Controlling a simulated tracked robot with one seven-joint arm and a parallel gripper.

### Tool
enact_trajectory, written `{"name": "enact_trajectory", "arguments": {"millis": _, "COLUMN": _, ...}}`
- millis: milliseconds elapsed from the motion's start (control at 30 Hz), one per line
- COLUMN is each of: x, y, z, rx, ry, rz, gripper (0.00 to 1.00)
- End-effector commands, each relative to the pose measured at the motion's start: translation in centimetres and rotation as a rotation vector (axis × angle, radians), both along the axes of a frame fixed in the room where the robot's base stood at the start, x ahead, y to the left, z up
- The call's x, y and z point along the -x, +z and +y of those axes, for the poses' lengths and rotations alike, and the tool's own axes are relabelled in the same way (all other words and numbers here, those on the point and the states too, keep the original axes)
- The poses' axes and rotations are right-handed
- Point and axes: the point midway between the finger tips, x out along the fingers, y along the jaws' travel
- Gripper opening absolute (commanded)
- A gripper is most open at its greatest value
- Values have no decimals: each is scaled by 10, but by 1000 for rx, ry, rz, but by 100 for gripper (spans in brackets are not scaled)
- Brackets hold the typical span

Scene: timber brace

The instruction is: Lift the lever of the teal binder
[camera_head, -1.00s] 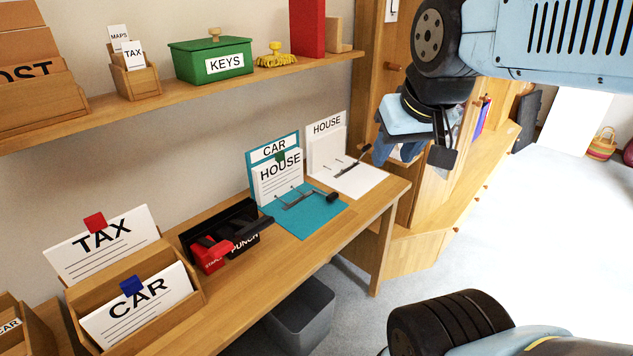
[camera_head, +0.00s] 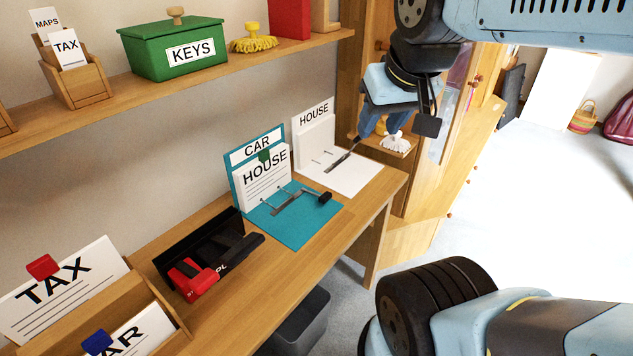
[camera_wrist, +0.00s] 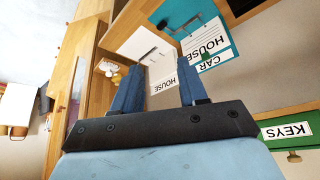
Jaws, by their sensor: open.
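The teal binder (camera_head: 300,232) lies open on the desk, its cover standing at the back with a CAR label and a HOUSE paper (camera_head: 262,186) clipped by a green clip. Its metal lever (camera_head: 302,196) with a dark knob (camera_head: 324,197) lies low over the base. In the wrist view the teal binder (camera_wrist: 214,28) is beyond the fingers at the upper right. My gripper (camera_wrist: 156,80) is open and empty, its two blue fingers apart. In the head view my gripper (camera_head: 371,128) hangs above and to the right of the teal binder, clear of it, near the white binder.
A white HOUSE binder (camera_head: 352,178) stands open right of the teal one. The shelf (camera_head: 225,75) above holds a green KEYS box (camera_head: 172,52). The desk front by the teal binder is clear.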

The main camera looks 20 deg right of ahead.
Motion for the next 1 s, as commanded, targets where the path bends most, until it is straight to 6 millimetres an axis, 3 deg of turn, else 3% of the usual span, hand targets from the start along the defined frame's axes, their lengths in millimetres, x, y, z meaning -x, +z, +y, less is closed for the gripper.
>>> {"name": "enact_trajectory", "arguments": {"millis": 167, "x": 0, "y": 0, "z": 0, "rx": 0, "ry": 0, "rz": 0, "gripper": 44}}
{"name": "enact_trajectory", "arguments": {"millis": 367, "x": -10, "y": -1, "z": 0, "rx": 12, "ry": 15, "rz": 18, "gripper": 64}}
{"name": "enact_trajectory", "arguments": {"millis": 500, "x": -34, "y": -6, "z": -5, "rx": 37, "ry": 53, "rz": 57, "gripper": 77}}
{"name": "enact_trajectory", "arguments": {"millis": 767, "x": -94, "y": -28, "z": -5, "rx": 92, "ry": 158, "rz": 150, "gripper": 77}}
{"name": "enact_trajectory", "arguments": {"millis": 1000, "x": -148, "y": -62, "z": -5, "rx": 130, "ry": 260, "rz": 236, "gripper": 77}}
